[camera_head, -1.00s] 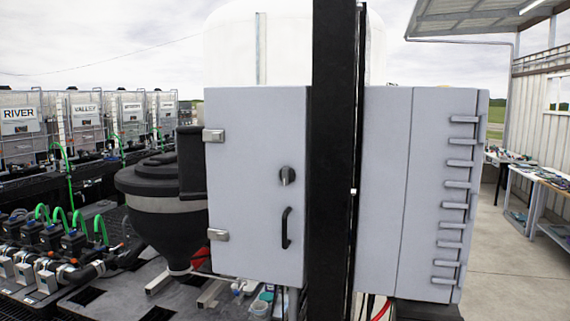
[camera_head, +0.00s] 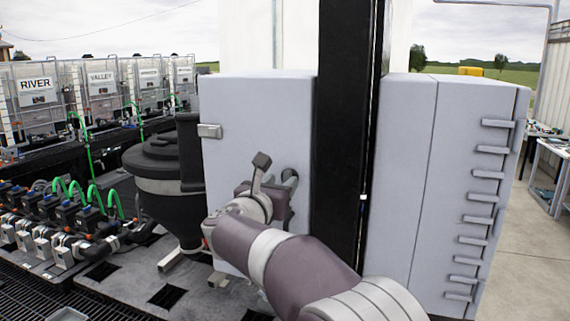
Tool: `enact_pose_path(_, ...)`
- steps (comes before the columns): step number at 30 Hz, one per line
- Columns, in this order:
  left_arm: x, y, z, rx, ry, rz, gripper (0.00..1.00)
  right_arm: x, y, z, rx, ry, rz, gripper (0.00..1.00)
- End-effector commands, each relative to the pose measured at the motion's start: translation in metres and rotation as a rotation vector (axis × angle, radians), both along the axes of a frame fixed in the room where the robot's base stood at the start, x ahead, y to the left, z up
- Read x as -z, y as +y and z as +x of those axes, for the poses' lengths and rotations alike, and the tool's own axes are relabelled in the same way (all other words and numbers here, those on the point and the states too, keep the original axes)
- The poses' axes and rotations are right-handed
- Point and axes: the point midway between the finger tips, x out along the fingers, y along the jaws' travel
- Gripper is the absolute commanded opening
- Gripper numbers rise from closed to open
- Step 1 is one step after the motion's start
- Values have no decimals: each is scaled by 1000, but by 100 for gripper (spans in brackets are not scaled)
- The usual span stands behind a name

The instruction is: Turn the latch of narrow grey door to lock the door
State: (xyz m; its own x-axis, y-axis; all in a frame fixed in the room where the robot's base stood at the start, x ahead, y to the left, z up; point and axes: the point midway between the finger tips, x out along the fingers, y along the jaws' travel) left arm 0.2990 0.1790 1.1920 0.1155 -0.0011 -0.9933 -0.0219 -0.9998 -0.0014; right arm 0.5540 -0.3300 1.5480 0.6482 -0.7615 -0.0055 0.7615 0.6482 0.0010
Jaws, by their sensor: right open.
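The narrow grey door (camera_head: 257,110) is a tall panel on the left of the black post, and it looks shut in its frame. Its dark round latch (camera_head: 291,178) sits near the right edge, partly hidden by my right gripper. My right gripper (camera_head: 277,180) is open and right in front of the latch. One dark finger shows to the left of the latch; the other is hard to make out. I cannot tell whether the fingers touch the latch. The black pull handle below it is mostly hidden by my right arm. My left gripper is not in view.
A black vertical post (camera_head: 342,140) stands just right of the door. Beyond it is a wider grey cabinet (camera_head: 405,180) with several hinges. A dark hopper (camera_head: 165,185) stands close on the left. Pumps with green hoses (camera_head: 75,195) are farther left.

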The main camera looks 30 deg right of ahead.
Motion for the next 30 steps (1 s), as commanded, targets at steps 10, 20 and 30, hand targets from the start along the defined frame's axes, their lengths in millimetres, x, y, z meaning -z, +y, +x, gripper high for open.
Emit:
enact_pose_path(10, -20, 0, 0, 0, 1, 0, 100, 0, -26, 22, -1, -1, -1, 42)
enact_pose_path(20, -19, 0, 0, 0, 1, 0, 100, 0, -25, 22, -1, -1, -1, 0)
enact_pose_path(30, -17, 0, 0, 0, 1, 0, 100, 1, -25, 22, -2, 23, -22, 0)
